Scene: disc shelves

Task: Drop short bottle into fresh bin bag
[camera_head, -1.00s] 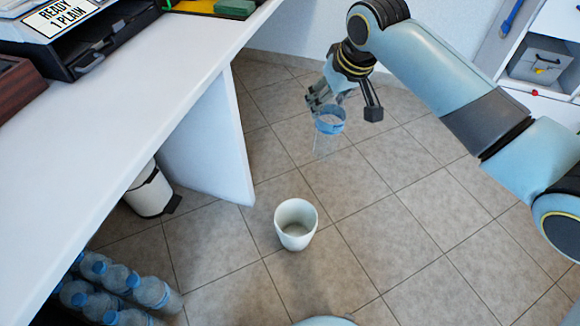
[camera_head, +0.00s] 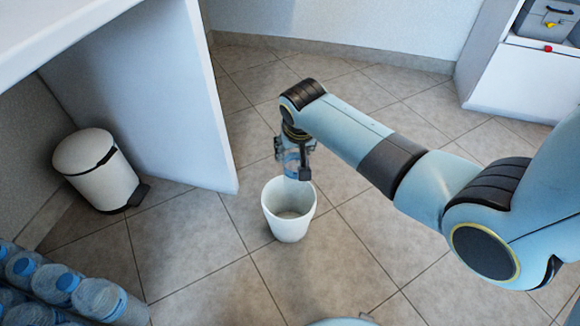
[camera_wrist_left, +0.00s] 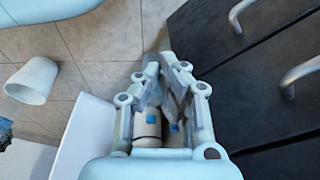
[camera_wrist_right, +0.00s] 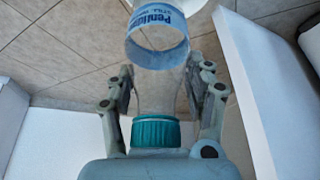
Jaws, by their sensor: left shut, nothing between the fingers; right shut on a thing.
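A clear bottle with a blue label and green cap (camera_wrist_right: 156,132) is held in my right gripper (camera_wrist_right: 160,85), whose fingers are shut around its body. In the head view the right gripper (camera_head: 294,160) is just above and behind the rim of an open white bin (camera_head: 289,222) on the tiled floor. The bottle is partly hidden there by the gripper. Whether a bag lines the bin I cannot tell. My left gripper (camera_wrist_left: 168,75) is shut and empty in the left wrist view; it is outside the head view. The open bin also shows at that view's left (camera_wrist_left: 32,82).
A white pedal bin (camera_head: 100,172) stands beneath the white counter (camera_head: 190,100). Several blue-capped bottles (camera_head: 65,285) stand at the lower left. Dark drawers with metal handles (camera_wrist_left: 270,80) are close to the left gripper. Floor around the open bin is clear.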

